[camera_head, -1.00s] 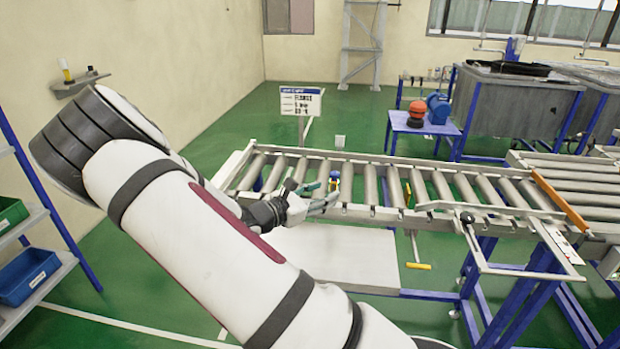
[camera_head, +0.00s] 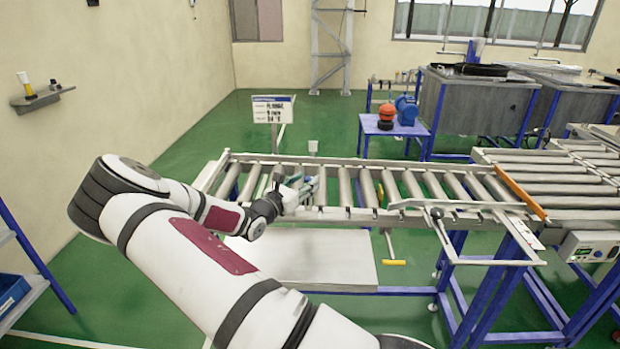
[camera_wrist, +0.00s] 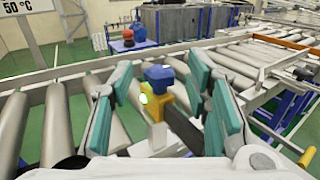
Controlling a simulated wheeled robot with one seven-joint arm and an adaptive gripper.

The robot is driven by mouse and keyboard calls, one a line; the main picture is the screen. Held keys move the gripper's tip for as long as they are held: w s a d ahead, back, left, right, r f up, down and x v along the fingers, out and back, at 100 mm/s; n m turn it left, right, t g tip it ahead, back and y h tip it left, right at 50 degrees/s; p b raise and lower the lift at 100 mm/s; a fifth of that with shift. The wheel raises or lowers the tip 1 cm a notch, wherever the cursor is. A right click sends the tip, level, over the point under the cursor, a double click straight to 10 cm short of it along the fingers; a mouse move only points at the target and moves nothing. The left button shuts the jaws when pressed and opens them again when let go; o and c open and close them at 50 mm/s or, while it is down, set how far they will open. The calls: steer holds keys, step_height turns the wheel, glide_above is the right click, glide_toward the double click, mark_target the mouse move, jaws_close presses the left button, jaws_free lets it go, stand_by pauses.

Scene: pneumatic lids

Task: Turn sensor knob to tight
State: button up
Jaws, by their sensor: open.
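The sensor has a blue knob (camera_wrist: 158,73) on a yellow body (camera_wrist: 151,103), with a small lit spot at its left side. It stands upright by the conveyor rail in the wrist view. My gripper (camera_wrist: 162,80) is open, with its teal-padded fingers on the left and right of the knob. Gaps show between the knob and both pads in this view, so I see no contact. In the head view my gripper (camera_head: 303,188) is at the conveyor's near rail and mostly hides the sensor. The knob's setting marks cannot be read.
The roller conveyor (camera_head: 345,188) runs across the middle. A sign (camera_head: 272,109) stands behind it. A small blue table (camera_head: 393,130) with a red-and-black item and a blue motor is farther back. A control box (camera_head: 590,247) is at right. A yellow-ended handle (camera_head: 393,262) hangs below.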

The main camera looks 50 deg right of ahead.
steer(key=shift+w+d, duration=0.2)
steer(key=shift+d, duration=1.1)
steer(key=shift+c, duration=0.6)
jaws_close()
